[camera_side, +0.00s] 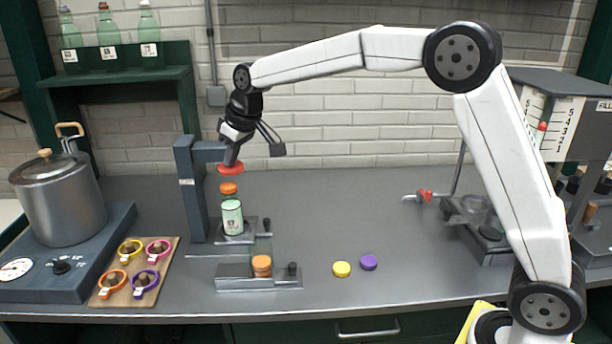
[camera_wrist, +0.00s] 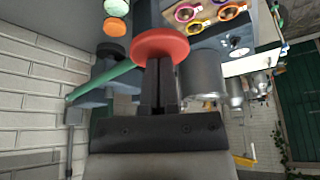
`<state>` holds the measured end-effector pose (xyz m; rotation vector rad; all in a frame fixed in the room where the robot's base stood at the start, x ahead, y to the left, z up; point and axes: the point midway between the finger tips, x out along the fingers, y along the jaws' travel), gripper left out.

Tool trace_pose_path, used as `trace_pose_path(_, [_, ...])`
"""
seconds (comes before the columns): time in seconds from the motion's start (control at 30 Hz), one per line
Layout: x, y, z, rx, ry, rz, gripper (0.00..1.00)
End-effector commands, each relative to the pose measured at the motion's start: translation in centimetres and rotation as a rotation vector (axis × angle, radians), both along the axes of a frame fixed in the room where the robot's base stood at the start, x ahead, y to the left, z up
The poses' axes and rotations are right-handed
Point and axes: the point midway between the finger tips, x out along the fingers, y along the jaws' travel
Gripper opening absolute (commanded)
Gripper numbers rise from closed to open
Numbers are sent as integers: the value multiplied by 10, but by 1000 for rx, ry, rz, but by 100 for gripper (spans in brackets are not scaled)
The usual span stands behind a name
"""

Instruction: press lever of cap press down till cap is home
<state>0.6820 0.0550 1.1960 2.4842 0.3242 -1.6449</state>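The cap press (camera_side: 190,190) is a dark blue-grey post with a short top arm, standing left of the bench's middle. A red disc (camera_side: 230,169) sits under my gripper (camera_side: 232,162). An orange cap (camera_side: 228,188) is below the disc, with a visible gap between them. The labelled bottle (camera_side: 232,218) stands upright beneath the cap; whether the cap is seated cannot be told. In the wrist view the red disc (camera_wrist: 160,46) lies at the tips of my fingers, which look together with nothing seen between them. The orange cap (camera_wrist: 115,27) shows beside the disc.
A metal fixture with an orange piece (camera_side: 262,266) stands in front of the press. Yellow (camera_side: 342,269) and purple (camera_side: 369,262) caps lie to its right. A steel pot (camera_side: 60,200) and a board of coloured rings (camera_side: 112,288) are left. The bench's middle right is clear.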

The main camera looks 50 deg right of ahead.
Motion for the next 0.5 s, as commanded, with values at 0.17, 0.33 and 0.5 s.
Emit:
trace_pose_path(0.17, [0, 0, -8, 0, 3, 0, 0])
trace_pose_path(0.33, [-1, 1, -14, 0, 3, 0, 0])
trace_pose_path(0.5, [0, 1, -16, 0, 2, 0, 0])
